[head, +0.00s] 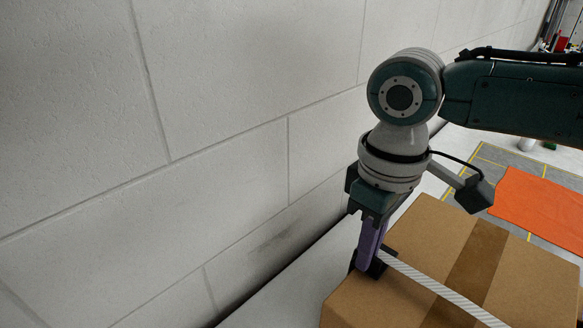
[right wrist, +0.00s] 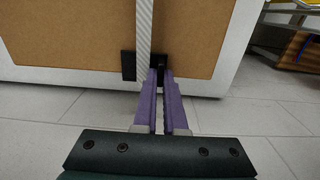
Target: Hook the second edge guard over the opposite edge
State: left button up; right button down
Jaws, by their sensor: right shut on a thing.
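The cardboard box (head: 395,285) has brown tape along its top and a white ribbed strap (head: 440,292) across it. My right gripper (head: 370,262) points down at the box's left edge in the head view, its purple fingers shut on a black edge guard (head: 383,258). The guard is at the box edge by the strap's end and partly hidden by the fingers. The right wrist view shows the strap (right wrist: 143,28) running between black guard parts (right wrist: 128,66). I cannot tell whether the guard is seated on the edge. My left gripper is not in view.
A pale block wall (head: 180,130) runs close along the left of the box. A light surface (head: 275,295) lies between them. An orange sheet (head: 540,208) lies on the yellow-lined floor at the right.

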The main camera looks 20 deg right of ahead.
jog(key=shift+s+f+p, duration=0.1)
jog(key=shift+p, duration=0.2)
dwell(0.4)
jog(key=c, duration=0.9)
grip_release()
